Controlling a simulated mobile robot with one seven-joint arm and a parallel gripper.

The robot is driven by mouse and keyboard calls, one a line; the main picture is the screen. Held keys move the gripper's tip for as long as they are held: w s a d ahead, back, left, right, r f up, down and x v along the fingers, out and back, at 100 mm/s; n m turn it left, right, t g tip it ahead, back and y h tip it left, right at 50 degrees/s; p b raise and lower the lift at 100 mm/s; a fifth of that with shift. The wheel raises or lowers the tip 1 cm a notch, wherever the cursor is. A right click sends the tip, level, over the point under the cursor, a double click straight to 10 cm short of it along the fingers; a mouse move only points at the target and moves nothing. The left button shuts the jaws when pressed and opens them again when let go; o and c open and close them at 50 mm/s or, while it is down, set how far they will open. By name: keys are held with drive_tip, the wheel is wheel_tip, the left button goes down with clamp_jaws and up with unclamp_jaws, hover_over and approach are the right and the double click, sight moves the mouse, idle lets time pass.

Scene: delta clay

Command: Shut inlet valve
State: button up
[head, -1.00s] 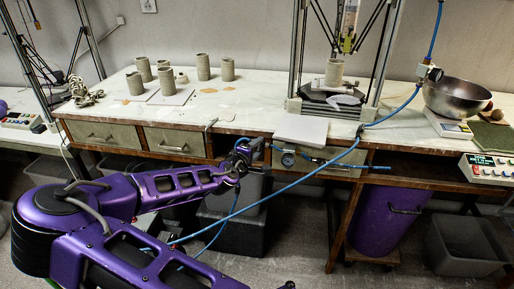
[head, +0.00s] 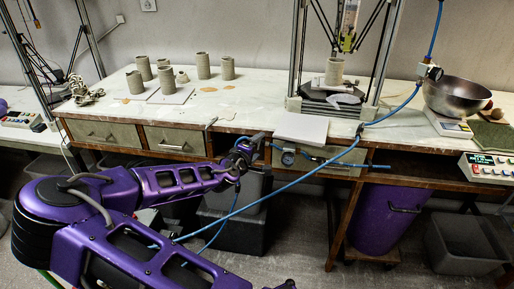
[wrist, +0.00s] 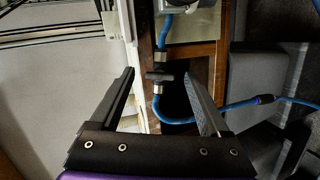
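The inlet valve (wrist: 160,76) is a small dark fitting with a short black cross handle, set in the blue air hose (wrist: 158,101) at the bench's front edge. In the wrist view it shows between the fingertips of my gripper (wrist: 159,72). The gripper is open, with one finger on each side and a gap to the valve. I cannot tell whether the fingertips reach as deep as the handle.
The bench (head: 225,118) holds clay cylinders (head: 203,66), a printer with a clay piece, and a steel bowl (head: 456,97). Blue hose (head: 285,187) runs across below the bench front. A purple bin (head: 385,220) and dark crates (head: 235,232) stand underneath.

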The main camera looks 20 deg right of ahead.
drive_tip(key=p+v, duration=0.2)
drive_tip(key=v, duration=1.5)
drive_tip(key=shift+s, duration=0.2)
drive_tip(key=shift+a, duration=0.15)
